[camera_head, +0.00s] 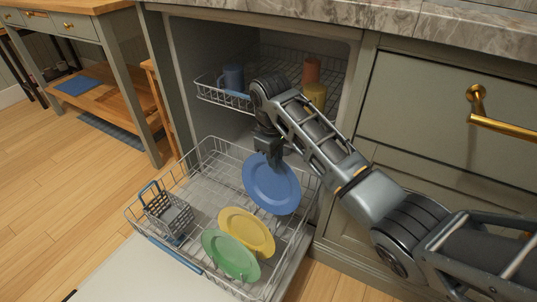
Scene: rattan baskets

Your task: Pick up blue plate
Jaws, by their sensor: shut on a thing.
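The blue plate (271,187) is over the right rear part of the lower dishwasher rack (217,150), tilted with its face toward the camera. My gripper (269,160) is at the plate's top edge and is shut on it. The fingertips are small and dark here, so their exact hold on the rim is hard to see. Whether the plate's lower edge touches the rack cannot be told.
A yellow plate (247,232) and a green plate (230,254) stand in the lower rack in front. A cutlery basket (168,213) is at its left. The upper rack (222,98) holds a blue mug (232,78) and other cups. The open door (140,272) lies in front.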

